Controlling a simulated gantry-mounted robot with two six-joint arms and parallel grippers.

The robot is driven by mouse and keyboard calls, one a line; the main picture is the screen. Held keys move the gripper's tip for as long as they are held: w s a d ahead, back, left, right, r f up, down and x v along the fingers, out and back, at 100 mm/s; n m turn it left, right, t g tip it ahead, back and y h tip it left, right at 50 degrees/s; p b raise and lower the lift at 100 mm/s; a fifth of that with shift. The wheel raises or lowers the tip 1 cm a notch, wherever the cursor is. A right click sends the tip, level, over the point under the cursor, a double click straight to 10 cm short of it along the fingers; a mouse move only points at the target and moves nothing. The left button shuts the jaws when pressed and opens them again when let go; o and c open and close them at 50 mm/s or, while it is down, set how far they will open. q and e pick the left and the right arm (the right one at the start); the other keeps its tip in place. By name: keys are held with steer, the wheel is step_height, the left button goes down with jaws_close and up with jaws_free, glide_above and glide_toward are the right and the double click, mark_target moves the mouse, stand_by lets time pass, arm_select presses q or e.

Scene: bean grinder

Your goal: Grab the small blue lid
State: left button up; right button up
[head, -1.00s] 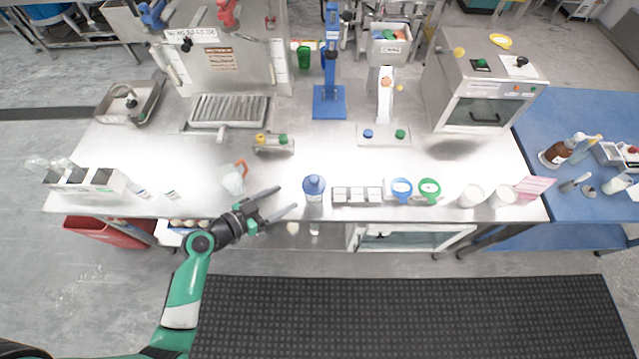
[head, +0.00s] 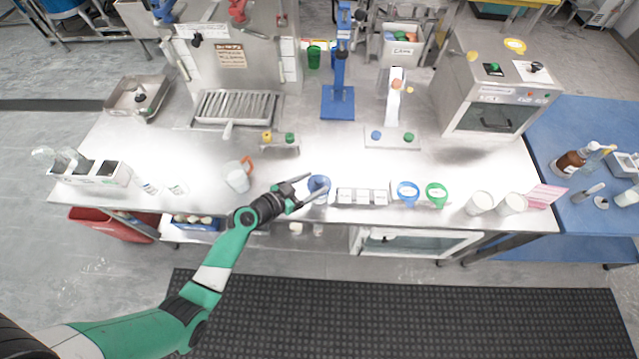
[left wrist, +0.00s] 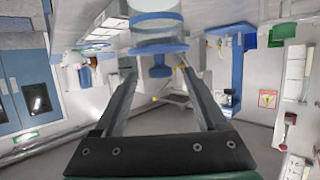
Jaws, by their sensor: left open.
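The small blue lid (head: 319,182) sits on a clear container at the front edge of the steel table, in the middle of the head view. In the left wrist view the lid (left wrist: 160,48) shows as a blue disc with a knob, against the clear container (left wrist: 156,28). My left gripper (head: 311,188) is open at the lid. In the left wrist view its fingers stand on either side of the knob, with gaps visible. I cannot tell whether either finger touches it. My right gripper is not in view.
A row of small white boxes (head: 362,197) stands just right of the lid. Blue (head: 408,192) and green (head: 436,193) ring-shaped items follow. A clear pitcher with an orange handle (head: 238,178) stands to the left.

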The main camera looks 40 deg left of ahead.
arm_select(q)
steer(key=shift+x, duration=0.85)
jaws_close()
steer(key=shift+r, duration=0.1)
